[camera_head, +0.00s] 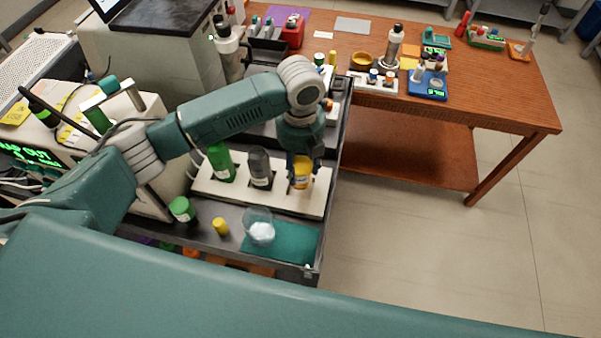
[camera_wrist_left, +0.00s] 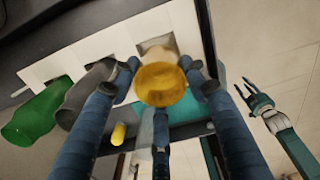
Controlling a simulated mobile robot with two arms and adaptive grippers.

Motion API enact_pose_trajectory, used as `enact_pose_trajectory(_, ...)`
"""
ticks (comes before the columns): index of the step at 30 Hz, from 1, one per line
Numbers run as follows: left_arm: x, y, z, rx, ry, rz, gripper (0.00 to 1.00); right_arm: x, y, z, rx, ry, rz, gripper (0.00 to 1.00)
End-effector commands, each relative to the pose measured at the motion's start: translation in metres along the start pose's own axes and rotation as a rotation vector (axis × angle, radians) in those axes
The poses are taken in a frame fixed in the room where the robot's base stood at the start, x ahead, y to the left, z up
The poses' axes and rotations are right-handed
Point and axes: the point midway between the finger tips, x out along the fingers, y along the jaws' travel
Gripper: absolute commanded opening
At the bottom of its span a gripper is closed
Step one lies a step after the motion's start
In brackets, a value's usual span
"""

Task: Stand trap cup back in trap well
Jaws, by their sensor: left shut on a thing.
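My left gripper (camera_head: 300,160) is shut on an amber cup (camera_head: 301,175), at the right end of a cream block (camera_head: 228,191). In the left wrist view the cup (camera_wrist_left: 161,85) sits between the fingers of the left gripper (camera_wrist_left: 162,72). A square well (camera_wrist_left: 157,45) in the block shows just beyond the cup. Whether the cup's base is inside the well or above it I cannot tell. A green cup (camera_head: 221,163) and a grey cup (camera_head: 260,168) stand in the block's other wells. My right gripper (camera_wrist_left: 256,97) shows open and empty in the left wrist view.
On the cart's front part are a green-capped jar (camera_head: 182,209), a small yellow cylinder (camera_head: 220,226), and a clear beaker (camera_head: 260,228) with white contents on a teal mat (camera_head: 298,242). A wooden table (camera_head: 480,95) stands at the right, with clear floor before it.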

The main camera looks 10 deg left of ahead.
Motion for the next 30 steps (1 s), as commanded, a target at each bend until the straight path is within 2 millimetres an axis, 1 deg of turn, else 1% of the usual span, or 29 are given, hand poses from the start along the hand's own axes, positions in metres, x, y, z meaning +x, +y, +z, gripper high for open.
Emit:
enact_pose_trajectory(5,0.015,0.0,0.0,0.0,0.001,0.0,0.18,-0.004,0.0,-0.002,0.0,0.002,-0.001,0.4)
enact_pose_trajectory(9,0.037,0.0,-0.001,-0.002,0.002,0.001,0.18,-0.008,-0.001,0.0,0.0,-0.002,-0.001,0.4)
enact_pose_trajectory(12,0.047,0.0,-0.001,0.0,0.001,0.0,0.18,-0.01,-0.002,0.003,0.0,-0.007,-0.002,0.4)
enact_pose_trajectory(17,0.05,0.0,0.0,0.0,-0.001,-0.001,0.18,-0.009,-0.002,0.007,0.0,-0.013,-0.003,0.4)
enact_pose_trajectory(25,0.054,0.0,0.0,0.0,-0.001,-0.001,0.18,-0.008,-0.002,0.007,0.0,-0.013,-0.003,0.4)
enact_pose_trajectory(26,0.053,0.0,0.0,0.0,-0.001,-0.001,0.51,-0.008,-0.002,0.007,0.0,-0.013,-0.003,0.4)
enact_pose_trajectory(27,0.053,0.0,0.0,0.0,-0.001,-0.001,0.59,-0.008,-0.002,0.007,0.0,-0.013,-0.003,0.4)
enact_pose_trajectory(28,0.053,0.0,0.0,0.0,-0.001,-0.001,0.64,-0.008,-0.002,0.007,0.0,-0.013,-0.003,0.4)
enact_pose_trajectory(30,0.053,0.0,0.0,0.0,-0.001,-0.001,0.64,-0.008,-0.002,0.007,0.0,-0.013,-0.003,0.4)
